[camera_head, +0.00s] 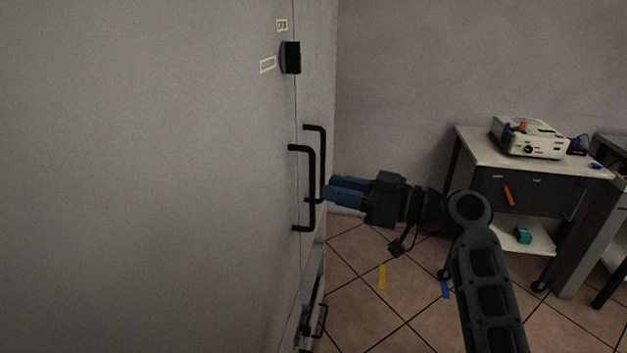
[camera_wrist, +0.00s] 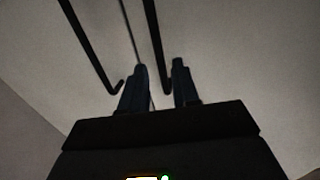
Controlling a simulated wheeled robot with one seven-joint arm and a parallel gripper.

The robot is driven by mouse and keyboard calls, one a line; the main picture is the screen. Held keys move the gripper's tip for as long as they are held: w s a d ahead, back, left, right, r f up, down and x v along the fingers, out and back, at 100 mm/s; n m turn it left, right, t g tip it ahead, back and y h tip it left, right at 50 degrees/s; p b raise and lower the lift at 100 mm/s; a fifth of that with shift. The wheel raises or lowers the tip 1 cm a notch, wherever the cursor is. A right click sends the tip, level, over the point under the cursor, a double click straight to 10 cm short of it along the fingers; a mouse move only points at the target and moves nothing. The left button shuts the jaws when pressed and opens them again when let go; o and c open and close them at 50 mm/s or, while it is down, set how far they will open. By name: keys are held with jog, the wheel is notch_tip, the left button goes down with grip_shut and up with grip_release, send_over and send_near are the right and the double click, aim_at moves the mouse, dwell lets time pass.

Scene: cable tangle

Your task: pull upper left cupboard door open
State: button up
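The tall grey cupboard (camera_head: 180,180) fills the left of the head view. Its two upper doors look shut, with a thin seam between them. Each has a black bar handle: the nearer, left one (camera_head: 312,185) and the farther one (camera_head: 323,140). My gripper (camera_head: 328,188) has blue fingers pointing at the handles. In the wrist view the gripper (camera_wrist: 160,75) has its fingers apart. The lower end of one handle (camera_wrist: 156,40) shows between them; the other handle (camera_wrist: 88,45) is to the left. I cannot tell whether the fingers touch the bar.
A black latch (camera_head: 291,57) sits above the handles. Lower doors with handles (camera_head: 322,320) are below. A table (camera_head: 480,150) with a white device (camera_head: 530,138) stands at the right. The tiled floor (camera_head: 370,310) between is mostly clear, with coloured strips on it.

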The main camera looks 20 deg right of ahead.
jog(key=p+x, duration=0.1)
jog(key=x, duration=0.4)
jog(key=shift+w+a, duration=0.2)
jog(key=shift+a, duration=0.05)
jog(key=shift+c, duration=0.2)
grip_shut()
